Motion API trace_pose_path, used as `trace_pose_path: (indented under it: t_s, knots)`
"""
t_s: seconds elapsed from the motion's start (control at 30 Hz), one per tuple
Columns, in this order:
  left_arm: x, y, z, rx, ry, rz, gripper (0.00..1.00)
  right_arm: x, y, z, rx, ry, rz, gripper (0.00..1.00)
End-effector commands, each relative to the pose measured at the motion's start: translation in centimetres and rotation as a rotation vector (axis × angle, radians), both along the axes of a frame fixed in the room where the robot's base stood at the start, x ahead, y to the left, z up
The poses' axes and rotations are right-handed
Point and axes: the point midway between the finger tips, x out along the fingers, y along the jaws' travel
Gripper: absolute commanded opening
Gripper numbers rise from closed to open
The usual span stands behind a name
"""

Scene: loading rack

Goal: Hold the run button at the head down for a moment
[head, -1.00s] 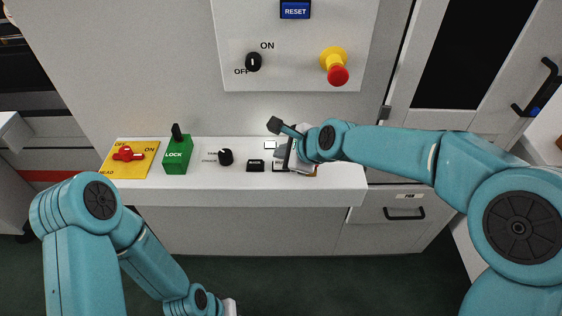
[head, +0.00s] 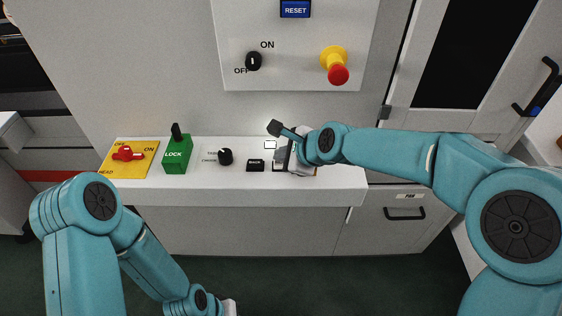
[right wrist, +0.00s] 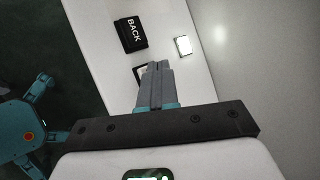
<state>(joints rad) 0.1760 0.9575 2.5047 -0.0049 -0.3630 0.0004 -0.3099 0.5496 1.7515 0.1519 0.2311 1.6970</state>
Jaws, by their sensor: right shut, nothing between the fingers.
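My right gripper (right wrist: 152,70) is shut and empty, its fingers pointing down at the white console ledge (head: 215,192). In the right wrist view its tips are over a dark-framed button (right wrist: 139,72), covering most of it. I cannot read its label or tell whether the tips touch it. In the head view a dark edge of this button (head: 277,168) shows beside the gripper. A black BACK button (head: 256,165) sits to its left; it also shows in the right wrist view (right wrist: 130,32). The left arm ends at the bottom edge, with its fingers out of view.
A small white square (head: 270,145) lies behind the buttons. Further left are a black knob (head: 226,157), a green LOCK block (head: 177,154) and a yellow plate with a red switch (head: 128,153). A panel above holds RESET (head: 295,10) and a red stop button (head: 338,75).

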Motion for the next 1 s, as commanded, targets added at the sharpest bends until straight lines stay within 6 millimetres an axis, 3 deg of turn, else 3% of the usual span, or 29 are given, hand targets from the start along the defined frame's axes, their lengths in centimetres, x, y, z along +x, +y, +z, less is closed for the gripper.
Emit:
trace_pose_path:
  t_s: [1.0]
  knots:
    - [0.00, 0.00, -0.51, 0.000, 0.000, 0.000, 0.00, 0.00, 0.01, -0.92, 0.001, 0.000, -0.001, 0.00]
